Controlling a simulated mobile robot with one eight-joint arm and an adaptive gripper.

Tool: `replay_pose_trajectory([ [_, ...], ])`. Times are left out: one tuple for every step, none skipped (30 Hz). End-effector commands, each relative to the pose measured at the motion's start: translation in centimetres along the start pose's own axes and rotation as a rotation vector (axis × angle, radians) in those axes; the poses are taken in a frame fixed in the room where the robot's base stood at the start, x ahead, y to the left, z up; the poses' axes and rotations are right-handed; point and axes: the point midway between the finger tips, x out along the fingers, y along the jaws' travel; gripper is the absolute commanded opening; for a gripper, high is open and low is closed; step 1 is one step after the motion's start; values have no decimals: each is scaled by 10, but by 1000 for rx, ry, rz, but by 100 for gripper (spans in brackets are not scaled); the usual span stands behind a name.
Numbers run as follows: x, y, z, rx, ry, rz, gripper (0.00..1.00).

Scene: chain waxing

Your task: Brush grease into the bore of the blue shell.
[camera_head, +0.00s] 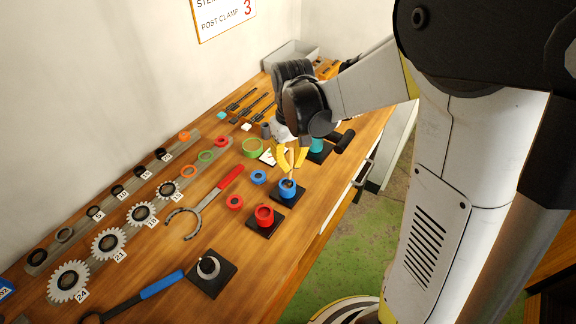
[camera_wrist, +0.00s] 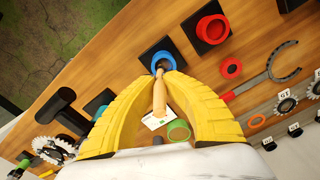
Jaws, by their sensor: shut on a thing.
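The blue shell (camera_head: 288,191) stands upright on a black square base on the wooden bench; the wrist view shows it just beyond my fingertips (camera_wrist: 163,54). My gripper (camera_head: 291,157), with yellow fingers, is shut on a wooden-handled brush (camera_head: 291,165) and is above the shell. The brush points down at the shell's mouth, and its lower end seems to be at or in the bore; I cannot tell how deep. In the wrist view the brush handle (camera_wrist: 160,95) runs between the fingers. The bristles are hidden, and I cannot make out any grease.
A red shell (camera_head: 264,217) on a black base is close in front. A teal part (camera_head: 317,147) on its base stands behind. A loose blue ring (camera_head: 258,177), red ring (camera_head: 235,202), green ring (camera_head: 253,147) and red-handled hook spanner (camera_head: 205,203) lie left. Gear rows line the wall.

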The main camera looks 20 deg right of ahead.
Motion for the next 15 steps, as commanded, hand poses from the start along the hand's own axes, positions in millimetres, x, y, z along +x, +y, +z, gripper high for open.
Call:
replay_pose_trajectory([
  [0,0,0,0,1,1,0],
  [0,0,0,0,1,1,0],
  [0,0,0,0,1,1,0],
  [0,0,0,0,1,2,0],
  [0,0,0,0,1,2,0],
  [0,0,0,0,1,2,0],
  [0,0,0,0,1,2,0],
  [0,0,0,0,1,2,0],
  [0,0,0,0,1,2,0],
  [0,-1,-1,-1,1,2,0],
  [0,-2,-1,-1,1,2,0],
  [0,-4,-1,-1,1,2,0],
  [0,-6,-2,-1,1,1,0],
  [0,-7,-2,-1,1,1,0],
  [-1,-9,-3,0,1,1,0],
])
